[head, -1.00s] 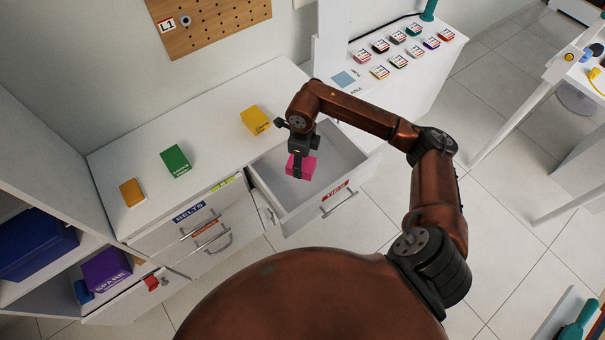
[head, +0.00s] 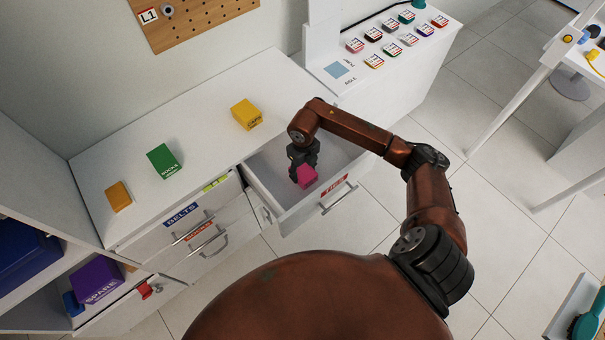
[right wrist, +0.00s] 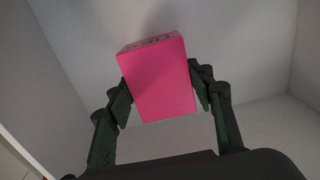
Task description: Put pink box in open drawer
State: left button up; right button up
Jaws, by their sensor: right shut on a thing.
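The pink box (head: 308,177) is held in my right gripper (head: 304,172), over the inside of the open drawer (head: 341,160). In the right wrist view the pink box (right wrist: 160,80) sits between the two fingers of my right gripper (right wrist: 161,95), which touch its sides, and the box looks tilted. Pale drawer walls surround it there. Whether the box touches the drawer floor I cannot tell. The drawer front carries a red label and a handle. My left gripper is not in view.
On the white cabinet top (head: 210,125) stand a yellow box (head: 246,114), a green box (head: 164,161) and an orange box (head: 118,196). A drawer labelled BELTS (head: 181,215) is beside the open one. A purple SPARE box (head: 97,281) is at lower left.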

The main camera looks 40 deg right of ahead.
aim_at(303, 171)
jog(key=shift+f, duration=1.2)
jog(key=shift+f, duration=0.15)
jog(key=o, duration=1.2)
notch_tip(303, 171, up, 12)
jog(key=shift+r+p, duration=0.15)
jog(key=shift+p, duration=0.9)
